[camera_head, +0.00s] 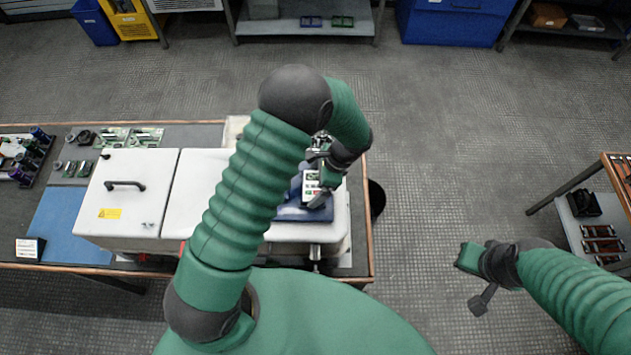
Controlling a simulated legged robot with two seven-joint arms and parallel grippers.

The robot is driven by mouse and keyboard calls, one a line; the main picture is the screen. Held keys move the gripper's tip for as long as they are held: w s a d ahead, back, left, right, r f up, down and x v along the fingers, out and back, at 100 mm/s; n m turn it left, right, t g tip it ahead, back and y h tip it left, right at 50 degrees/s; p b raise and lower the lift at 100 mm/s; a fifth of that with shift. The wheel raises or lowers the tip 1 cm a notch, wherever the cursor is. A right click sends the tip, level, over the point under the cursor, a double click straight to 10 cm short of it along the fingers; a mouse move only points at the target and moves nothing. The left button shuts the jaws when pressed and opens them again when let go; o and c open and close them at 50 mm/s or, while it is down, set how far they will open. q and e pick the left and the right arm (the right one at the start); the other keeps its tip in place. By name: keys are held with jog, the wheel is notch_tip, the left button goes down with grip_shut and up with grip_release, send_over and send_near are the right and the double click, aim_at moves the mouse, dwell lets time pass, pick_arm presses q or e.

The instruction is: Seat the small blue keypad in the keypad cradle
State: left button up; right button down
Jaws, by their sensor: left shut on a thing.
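The small blue keypad (311,188) shows a pale face with green and red marks. It is at the right end of the white cabinet, right of centre in the head view. My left gripper (322,182) is shut on it from above and hides part of it. A dark blue block (290,213), which looks like the keypad cradle, lies directly under and around the keypad's lower edge. I cannot tell whether the keypad is seated in it or just above it. My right gripper (468,280) is over the floor at the right, away from the bench; its jaw state is unclear.
The white cabinet (135,190) with a black handle stands on the bench. Circuit boards (130,138), small parts and a blue mat (65,225) lie at the left. A rack (600,215) stands at the far right. The floor between is clear.

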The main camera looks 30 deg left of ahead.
pick_arm(q)
jog(key=o, duration=1.1)
jog(key=shift+r, duration=0.1)
